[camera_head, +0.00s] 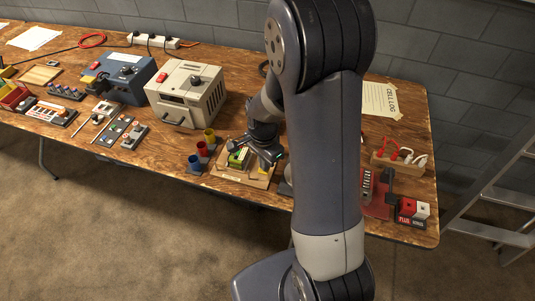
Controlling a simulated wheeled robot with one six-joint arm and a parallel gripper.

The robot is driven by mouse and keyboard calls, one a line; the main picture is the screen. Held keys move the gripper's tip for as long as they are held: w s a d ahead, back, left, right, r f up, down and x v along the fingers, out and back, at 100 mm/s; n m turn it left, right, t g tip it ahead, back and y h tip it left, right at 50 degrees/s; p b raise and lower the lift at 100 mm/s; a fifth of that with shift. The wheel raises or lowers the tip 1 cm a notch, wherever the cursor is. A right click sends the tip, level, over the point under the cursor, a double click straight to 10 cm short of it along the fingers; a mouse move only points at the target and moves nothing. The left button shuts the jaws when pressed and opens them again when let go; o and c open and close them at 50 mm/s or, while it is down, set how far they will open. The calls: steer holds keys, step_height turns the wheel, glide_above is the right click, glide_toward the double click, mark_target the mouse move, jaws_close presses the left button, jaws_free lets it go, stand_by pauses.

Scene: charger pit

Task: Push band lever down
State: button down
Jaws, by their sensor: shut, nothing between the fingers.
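I cannot single out the band lever with certainty at this size. A beige box (187,98) on the workbench has a dark knob on top, a red switch and a dark slot in its front. A blue box (124,82) with a knob and a red part stands left of it. My gripper (262,158) is shut and empty, pointing down over a small wooden tray (231,178) that bears a green block (238,158). My arm hides the bench behind it, and the gripper's contact with the tray or block cannot be told.
Red, yellow and blue cups (196,167) stand left of the tray. Small panels (115,131) lie near the front edge at left. A red clamp-like device (378,190) and a red-and-white box (413,211) stand at right. A ladder (500,190) leans beyond the bench's right end.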

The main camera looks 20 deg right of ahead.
steer(key=shift+r+p, duration=2)
steer(key=shift+r, duration=0.95)
